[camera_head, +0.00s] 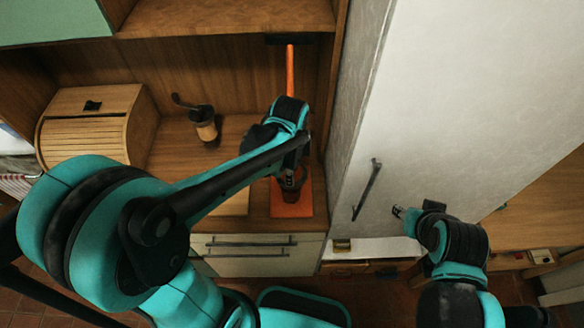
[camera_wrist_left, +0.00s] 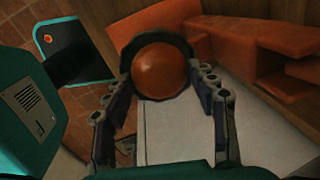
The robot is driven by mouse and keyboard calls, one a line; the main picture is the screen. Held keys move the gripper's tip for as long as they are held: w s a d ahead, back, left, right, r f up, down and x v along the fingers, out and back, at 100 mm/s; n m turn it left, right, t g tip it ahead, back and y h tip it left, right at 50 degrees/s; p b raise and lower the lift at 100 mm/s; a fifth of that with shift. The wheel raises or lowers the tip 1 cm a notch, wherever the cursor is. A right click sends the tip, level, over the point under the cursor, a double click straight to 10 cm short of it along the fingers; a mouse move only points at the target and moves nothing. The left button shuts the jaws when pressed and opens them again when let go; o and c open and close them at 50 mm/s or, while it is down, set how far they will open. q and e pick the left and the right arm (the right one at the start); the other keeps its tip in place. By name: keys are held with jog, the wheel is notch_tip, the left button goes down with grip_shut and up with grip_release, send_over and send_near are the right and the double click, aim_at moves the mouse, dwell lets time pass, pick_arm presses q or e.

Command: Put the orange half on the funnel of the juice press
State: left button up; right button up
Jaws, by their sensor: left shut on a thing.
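The orange juice press stands in the wooden niche in the head view. Its orange base (camera_head: 292,208) and tall orange upright show, while my left wrist hides its middle, with the funnel. My left gripper (camera_head: 290,182) is in front of the press, over the base in the picture. In the left wrist view the round orange half (camera_wrist_left: 160,72) sits between the fingertips of my left gripper (camera_wrist_left: 162,78), which are shut on it. A dark curved edge runs around its top. Whether it touches the funnel cannot be told. My right gripper (camera_head: 403,212) is by the grey cabinet door, empty.
A wooden bread box (camera_head: 88,125) and a hand grinder (camera_head: 203,122) stand left of the press. A pale board (camera_head: 236,203) lies beside its base. The tall grey cabinet (camera_head: 450,110) closes off the right side. Drawers (camera_head: 250,246) are below the counter.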

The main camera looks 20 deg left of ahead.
pick_arm(q)
jog(key=shift+f, duration=0.1)
jog(key=o, duration=1.2)
jog(key=shift+r, duration=0.45)
notch_tip(320, 180, up, 11)
jog(key=s+p, duration=0.2)
jog(key=p, duration=0.1)
jog(key=s+a+n+t, duration=0.1)
jog(key=s+n+t, duration=0.1)
jog(key=n, duration=0.3)
jog(key=s+a+n+t, duration=0.2)
jog(key=s+n, duration=0.1)
jog(key=n, duration=0.3)
jog(key=s+a+f+n+t, duration=0.1)
jog(key=s+a+n, duration=0.1)
jog(key=n, duration=0.3)
jog(key=shift+s+n+t, duration=0.3)
jog(key=shift+s+t, duration=0.1)
jog(key=shift+s, duration=0.1)
